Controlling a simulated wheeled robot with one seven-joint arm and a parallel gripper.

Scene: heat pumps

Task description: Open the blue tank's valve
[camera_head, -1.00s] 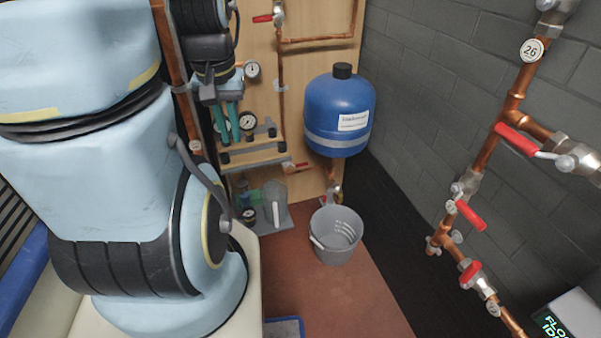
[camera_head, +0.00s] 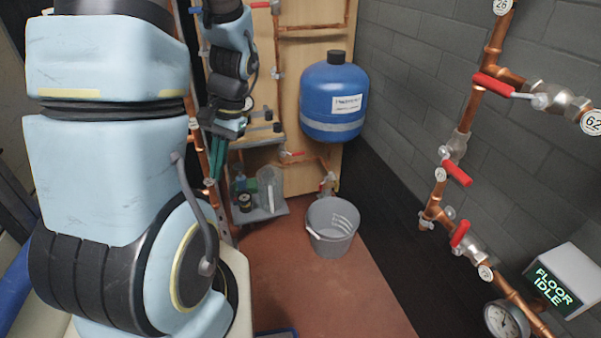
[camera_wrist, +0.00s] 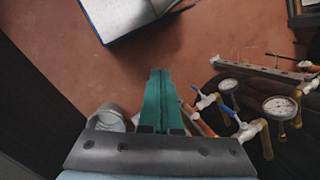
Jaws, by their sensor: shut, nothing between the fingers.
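The blue tank (camera_head: 330,105), with a black cap and white label, hangs on the wooden panel. A copper pipe below it carries a small metal fitting with some red (camera_head: 326,184); its details are too small to tell. A red lever (camera_head: 290,154) sits on piping left of the tank's lower end. My gripper (camera_head: 214,178) is left of the tank and apart from it, with teal fingers pointing down. In the wrist view the fingers (camera_wrist: 159,72) are together and empty, above the red floor. The tank is not recognisable in the wrist view.
A grey bucket (camera_head: 331,228) stands on the floor below the tank. A shelf (camera_head: 262,212) with a glass vessel is near my gripper. Gauges and valves (camera_wrist: 245,128) lie right of the fingers in the wrist view. Copper pipes with red levers (camera_head: 457,173) line the right wall.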

